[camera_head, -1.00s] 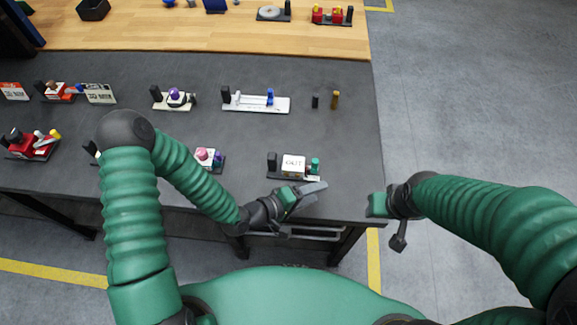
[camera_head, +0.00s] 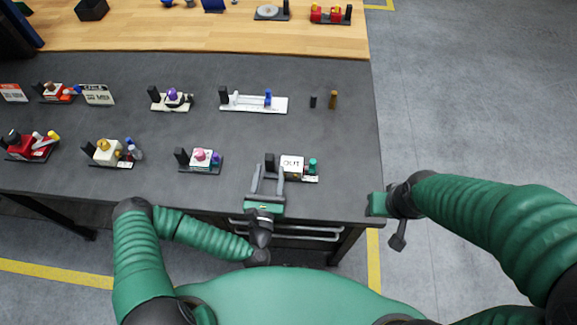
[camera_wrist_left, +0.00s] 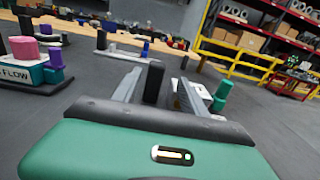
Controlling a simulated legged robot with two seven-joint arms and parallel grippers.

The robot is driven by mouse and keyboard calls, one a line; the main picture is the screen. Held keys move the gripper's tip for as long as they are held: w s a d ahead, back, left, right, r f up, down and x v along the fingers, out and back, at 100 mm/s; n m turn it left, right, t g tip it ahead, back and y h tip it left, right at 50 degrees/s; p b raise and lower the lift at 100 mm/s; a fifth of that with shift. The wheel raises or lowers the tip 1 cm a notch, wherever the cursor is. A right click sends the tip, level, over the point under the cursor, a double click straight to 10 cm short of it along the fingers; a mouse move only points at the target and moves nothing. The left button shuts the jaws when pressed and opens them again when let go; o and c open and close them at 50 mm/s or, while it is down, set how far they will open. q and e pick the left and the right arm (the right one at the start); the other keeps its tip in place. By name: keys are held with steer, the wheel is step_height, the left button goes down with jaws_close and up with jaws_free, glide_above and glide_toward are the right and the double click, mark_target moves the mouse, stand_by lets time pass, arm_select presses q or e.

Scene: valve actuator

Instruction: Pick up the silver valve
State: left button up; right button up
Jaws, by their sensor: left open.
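My left gripper (camera_head: 267,178) is open at the front edge of the dark table, its two grey fingers pointing away from me. A black upright post (camera_head: 269,160) stands at the fingertips; in the left wrist view the post (camera_wrist_left: 153,82) shows between the fingers, with no grip on it. Beside it is a white block marked OUT (camera_head: 292,167) with a green knob (camera_head: 312,166). No valve is clearly silver; a grey round disc (camera_head: 268,12) on a dark base lies far back. My right gripper (camera_head: 384,205) hangs off the table's right side, its fingers unclear.
Several small valve assemblies stand in two rows, including a pink-knobbed one (camera_head: 201,158) and a long white one (camera_head: 254,103). The dark table's (camera_head: 345,150) right side is mostly clear.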

mark_target(268, 162)
arm_select(q)
steer(key=w, duration=0.5)
steer(key=shift+a+r, duration=0.25)
steer(key=shift+a, duration=0.05)
steer(key=shift+w, duration=0.2)
jaws_close()
stand_by(0.9)
